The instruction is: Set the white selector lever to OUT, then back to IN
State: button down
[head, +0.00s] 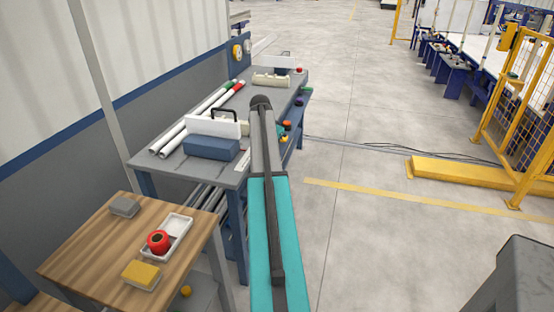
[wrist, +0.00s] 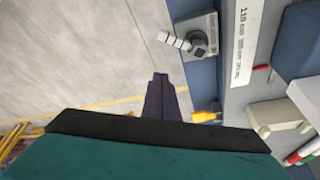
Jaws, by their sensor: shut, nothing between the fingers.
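The white selector lever (wrist: 174,40) shows in the wrist view, with thin dark bands. It runs from a dark round pivot (wrist: 198,43) toward the upper left, out over the floor side of the bench edge. A label plate (wrist: 212,28) beside the pivot is too small to read, so I cannot tell which setting the lever is at. My gripper (wrist: 160,76) is shut and empty, below and left of the lever in the wrist view and apart from it in the picture. In the head view my arm hides the gripper, and I cannot make out the lever.
The grey workbench (head: 225,172) carries white pipes (head: 185,137), a blue box (head: 211,147) and a cream block (wrist: 275,117). A yellow part (wrist: 204,117) sits at the bench edge near my gripper. A wooden table (head: 95,240) stands at front left.

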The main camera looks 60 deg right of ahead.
jog(key=shift+v, duration=2.15)
jog(key=shift+w+f+n, duration=0.1)
jog(key=shift+w+n, duration=0.15)
jog(key=shift+n, duration=0.15)
